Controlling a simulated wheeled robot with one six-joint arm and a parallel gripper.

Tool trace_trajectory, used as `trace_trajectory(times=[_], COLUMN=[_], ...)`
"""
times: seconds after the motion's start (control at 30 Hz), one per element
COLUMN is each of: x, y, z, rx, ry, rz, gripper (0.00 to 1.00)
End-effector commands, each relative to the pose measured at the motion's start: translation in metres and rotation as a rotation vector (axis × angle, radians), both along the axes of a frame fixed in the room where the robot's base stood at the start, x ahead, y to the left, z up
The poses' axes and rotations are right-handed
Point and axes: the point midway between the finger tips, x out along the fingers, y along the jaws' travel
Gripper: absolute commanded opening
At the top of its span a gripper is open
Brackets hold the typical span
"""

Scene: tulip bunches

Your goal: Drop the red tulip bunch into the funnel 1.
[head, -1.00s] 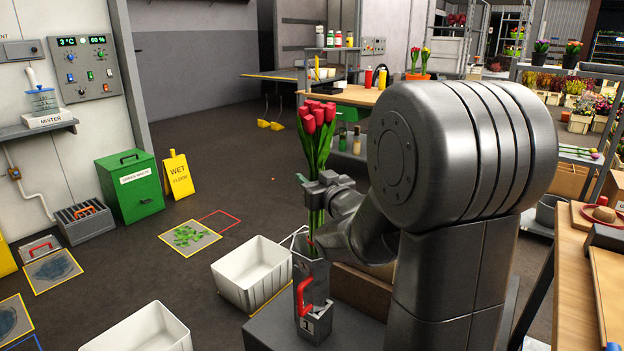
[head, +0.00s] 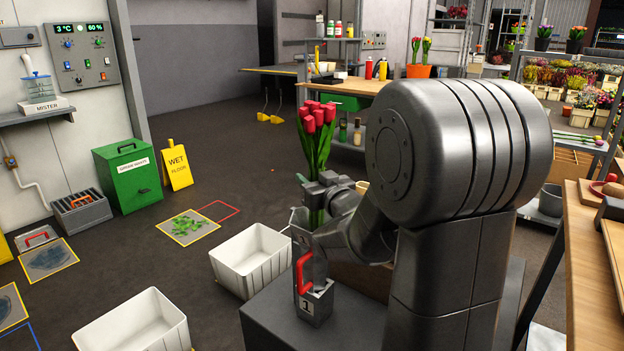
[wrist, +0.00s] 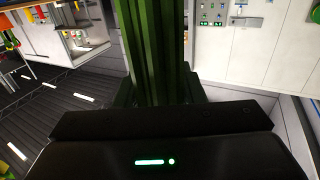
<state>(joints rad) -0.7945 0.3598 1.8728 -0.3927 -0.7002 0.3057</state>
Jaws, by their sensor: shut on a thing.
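The red tulip bunch (head: 317,122) is upright, red heads on top and green stems below. My gripper (head: 322,190) is shut around its stems; in the wrist view the green stems (wrist: 157,55) rise from between the jaws. Funnel 1 (head: 316,307) is a grey metal holder with a red handle and a "1" label, standing on a dark grey surface directly below the bunch. The lower stems overlap the funnel's upper part in the head view. My arm partly hides the opening, so I cannot tell how deep the stem ends sit.
A white bin (head: 252,260) stands left of the funnel, and another white bin (head: 135,325) is nearer at lower left. A wooden worktable (head: 590,250) is at the right edge.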

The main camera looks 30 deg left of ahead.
Motion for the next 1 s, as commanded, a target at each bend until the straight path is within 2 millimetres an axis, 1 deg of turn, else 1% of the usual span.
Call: trace_trajectory(times=[0.03,0.6,0.73,1.0], x=[0.0,0.0,0.0,0.0], y=[0.0,0.0,0.0,0.0], z=[-0.008,-0.051,-0.054,-0.054], rx=[0.001,0.001,0.001,0.002], ry=[-0.001,-0.001,-0.001,-0.001], rz=[0.0,0.0,0.0,0.0], gripper=[0.04,0.04,0.04,0.04])
